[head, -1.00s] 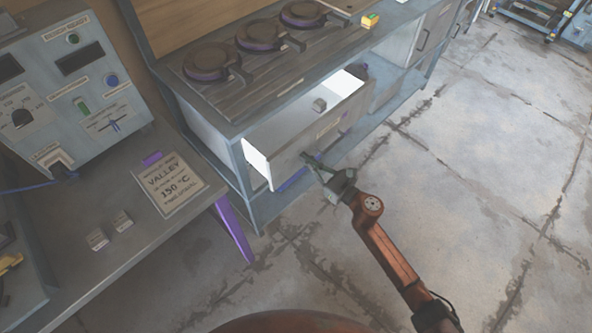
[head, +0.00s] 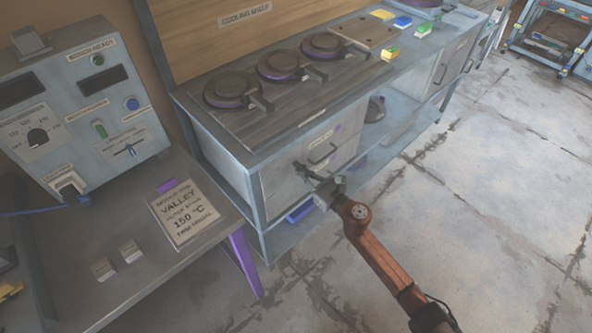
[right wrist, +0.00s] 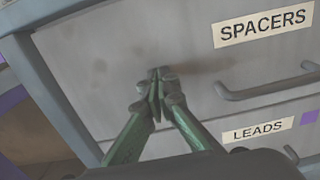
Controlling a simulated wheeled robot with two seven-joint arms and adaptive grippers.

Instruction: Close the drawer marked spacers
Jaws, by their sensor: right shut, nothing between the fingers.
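The spacers drawer (head: 285,180) is in the cabinet under the cooling shelf, and its front looks flush with the cabinet frame. In the right wrist view its grey front (right wrist: 110,50) fills the upper part, with the SPACERS label (right wrist: 262,27) and a bar handle (right wrist: 265,88). My right gripper (head: 303,170) is shut and empty at the drawer front, left of the handle. Its closed fingertips (right wrist: 157,74) appear at or very near the front; contact is hard to tell. My left gripper is not in view.
A LEADS drawer label (right wrist: 257,130) shows just below. Round dark plates (head: 277,67) stand on the cabinet top. A control panel (head: 85,110) and a table with a printed card (head: 185,213) are at left. The floor at right (head: 480,220) is clear.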

